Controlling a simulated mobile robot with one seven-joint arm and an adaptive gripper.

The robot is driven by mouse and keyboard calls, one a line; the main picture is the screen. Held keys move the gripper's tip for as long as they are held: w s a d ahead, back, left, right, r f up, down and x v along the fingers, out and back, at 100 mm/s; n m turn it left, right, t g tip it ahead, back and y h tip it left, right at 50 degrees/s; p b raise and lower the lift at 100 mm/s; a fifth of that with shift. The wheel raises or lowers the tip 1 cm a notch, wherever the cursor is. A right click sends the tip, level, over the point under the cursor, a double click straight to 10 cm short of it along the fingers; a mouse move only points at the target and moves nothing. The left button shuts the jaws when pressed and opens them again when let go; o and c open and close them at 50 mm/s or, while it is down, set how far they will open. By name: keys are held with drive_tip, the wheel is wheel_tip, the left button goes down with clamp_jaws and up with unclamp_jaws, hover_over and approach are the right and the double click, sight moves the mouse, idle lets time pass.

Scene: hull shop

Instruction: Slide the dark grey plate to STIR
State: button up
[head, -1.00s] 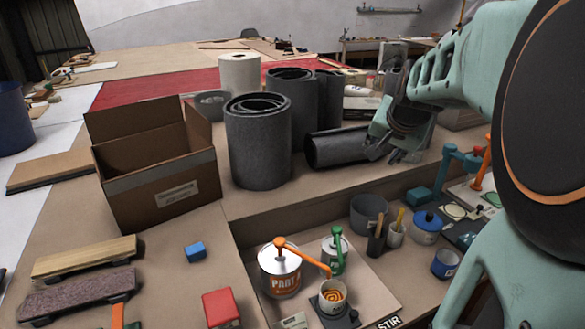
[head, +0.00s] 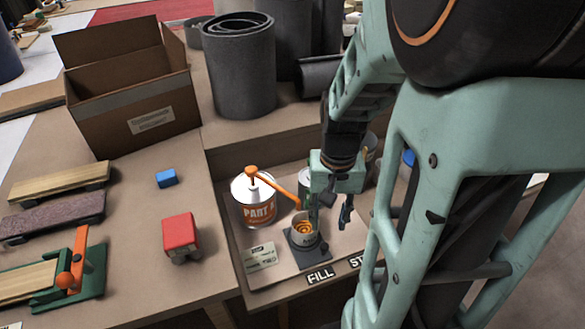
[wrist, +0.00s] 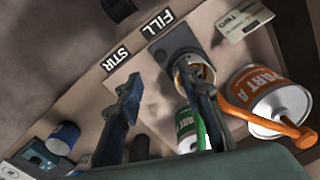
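The dark grey plate (head: 307,263) lies on the recessed bench behind the FILL label (head: 320,275). A cup (head: 306,240) with an orange swirl in it stands on the plate. My gripper (head: 330,222) is open, fingers down, just above and behind the right side of the plate. In the wrist view the plate (wrist: 178,40) lies beyond my open fingers (wrist: 160,80), the right finger overlapping the cup.
An orange-pumped PART A can (head: 255,208) stands left of the plate, and a green-pumped can (wrist: 188,128) is close behind the cup. A small card (head: 262,254) lies at the left. The bench in front of the STIR label looks clear. A blue-banded cup (wrist: 63,138) stands farther along.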

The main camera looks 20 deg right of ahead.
sight(325, 245)
wheel_tip(325, 245, down, 10)
drive_tip(key=b, duration=0.3)
drive_tip(key=shift+c, duration=0.6)
clamp_jaws()
